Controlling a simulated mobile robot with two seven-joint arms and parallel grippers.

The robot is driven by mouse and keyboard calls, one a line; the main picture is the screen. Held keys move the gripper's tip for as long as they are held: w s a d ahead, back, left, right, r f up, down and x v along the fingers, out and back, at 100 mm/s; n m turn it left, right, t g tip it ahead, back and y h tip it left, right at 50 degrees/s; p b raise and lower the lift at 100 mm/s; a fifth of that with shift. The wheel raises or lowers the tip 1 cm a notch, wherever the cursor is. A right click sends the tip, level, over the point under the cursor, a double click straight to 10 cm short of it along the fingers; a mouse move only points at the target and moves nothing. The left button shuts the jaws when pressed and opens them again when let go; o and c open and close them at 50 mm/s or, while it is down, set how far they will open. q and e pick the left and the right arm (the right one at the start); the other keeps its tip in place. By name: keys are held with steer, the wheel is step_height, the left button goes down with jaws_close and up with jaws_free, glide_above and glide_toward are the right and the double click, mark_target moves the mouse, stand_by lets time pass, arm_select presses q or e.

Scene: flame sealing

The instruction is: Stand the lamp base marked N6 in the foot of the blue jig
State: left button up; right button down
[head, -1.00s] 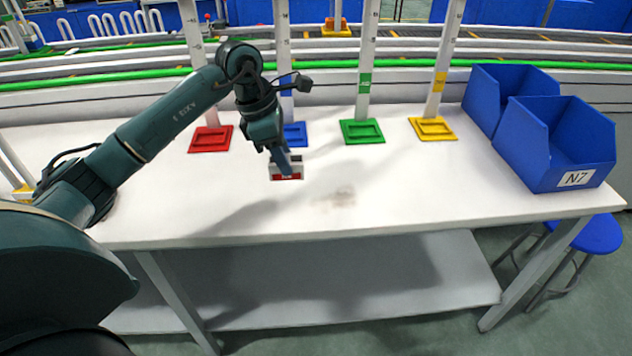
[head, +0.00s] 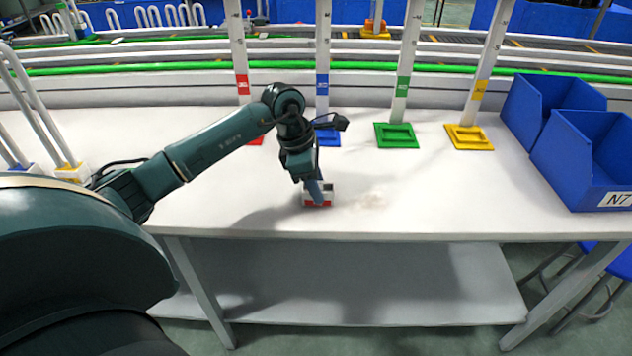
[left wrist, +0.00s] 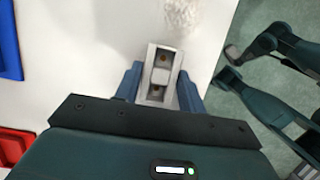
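The lamp base (head: 318,201) is a small pale block with a red label. Its mark is too small to read. In the left wrist view the block (left wrist: 160,76) is grey with an open top and dark holes. My left gripper (head: 317,190) has its fingers closed on either side of it. It is over the white table, in front of the blue jig and apart from it. The blue jig's foot (head: 327,138) is a blue plate under a white upright with a blue label. My right gripper does not show in the head view.
A red jig (head: 255,140) stands left of the blue one, partly hidden by my arm. A green jig (head: 397,136) and a yellow jig (head: 469,137) stand to its right. Blue bins (head: 585,160), one marked N7, occupy the table's right end. The tabletop (head: 430,190) between is clear.

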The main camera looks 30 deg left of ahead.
arm_select(q)
steer(key=o, duration=0.4)
steer(key=shift+c, duration=0.2)
